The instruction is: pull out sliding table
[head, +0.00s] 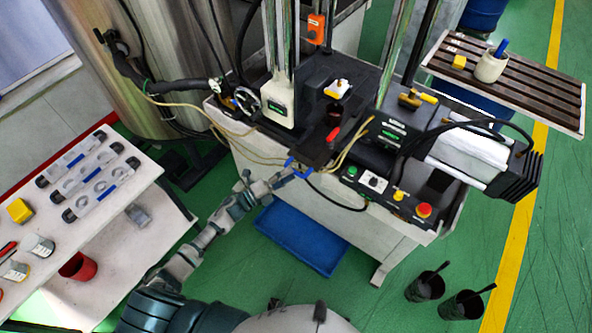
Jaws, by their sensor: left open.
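The sliding table (316,146) is a dark plate at the middle of the machine, under the upright column. A blue handle (299,167) sits at its front edge. My left gripper (287,176) reaches in from the lower left and is open right at the blue handle. The fingers are small in the view, and I cannot tell whether they touch the handle. My right gripper is not in view.
A control panel (390,197) with buttons lies right of the handle. Thin yellow hoses (226,133) run close to my left gripper. A blue tray (300,240) lies on the floor below. A white table (112,228) with moulds stands at left.

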